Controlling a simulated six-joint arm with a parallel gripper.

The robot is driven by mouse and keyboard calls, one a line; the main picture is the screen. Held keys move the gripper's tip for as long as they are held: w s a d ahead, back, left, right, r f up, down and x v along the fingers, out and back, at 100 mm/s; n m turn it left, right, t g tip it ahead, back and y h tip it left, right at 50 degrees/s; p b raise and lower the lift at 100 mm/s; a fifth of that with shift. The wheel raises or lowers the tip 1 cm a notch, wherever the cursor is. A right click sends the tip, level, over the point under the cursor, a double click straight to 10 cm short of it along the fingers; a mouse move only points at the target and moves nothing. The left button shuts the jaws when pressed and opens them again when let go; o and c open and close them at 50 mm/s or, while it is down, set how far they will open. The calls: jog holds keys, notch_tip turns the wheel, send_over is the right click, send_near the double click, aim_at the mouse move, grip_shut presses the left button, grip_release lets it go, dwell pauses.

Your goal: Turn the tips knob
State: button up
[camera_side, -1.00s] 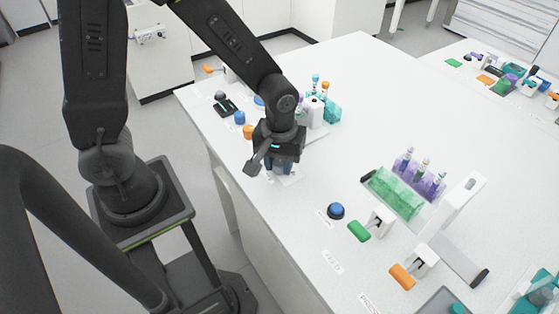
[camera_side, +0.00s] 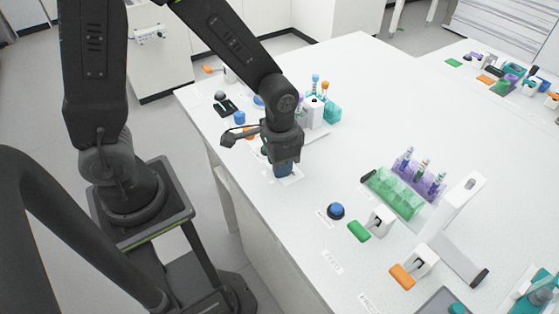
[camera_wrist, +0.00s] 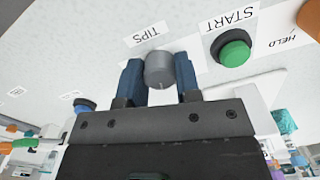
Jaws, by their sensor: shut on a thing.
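The tips knob (camera_wrist: 159,70) is a grey round knob beside the printed TIPS label (camera_wrist: 147,35) in the wrist view. My gripper (camera_wrist: 160,78) has its two blue fingers on either side of the knob, shut on it. In the side view my gripper (camera_side: 284,171) points straight down at the white bench's near edge. There the fingers and wrist hide the knob.
A green START button (camera_wrist: 234,50) sits close beside the knob. To the right on the bench are a blue button (camera_side: 336,211), a green handle (camera_side: 359,231), an orange handle (camera_side: 402,276) and a green rack (camera_side: 397,193). Bare bench lies between.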

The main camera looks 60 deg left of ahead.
jog(key=m, duration=0.6)
dwell(0.7)
jog(key=o, duration=0.9)
jog(key=shift+r, duration=0.15)
notch_tip(320, 180, up, 14)
jog(key=shift+f, duration=0.2)
jog(key=s+a+r+n+t, duration=0.1)
jog(key=s+n+t, duration=0.1)
jog(key=s+n, duration=0.1)
jog(key=s+a+r+n+t, duration=0.1)
jog(key=s+a+r+n, duration=0.1)
jog(key=s+n, duration=0.1)
jog(key=s+a+r+n+t, duration=0.1)
jog(key=s+r+n+t, duration=0.1)
jog(key=s, duration=0.1)
jog(key=shift+a+r+n+t, duration=0.2)
jog(key=shift+a+n+t, duration=0.1)
jog(key=shift+a+n, duration=0.1)
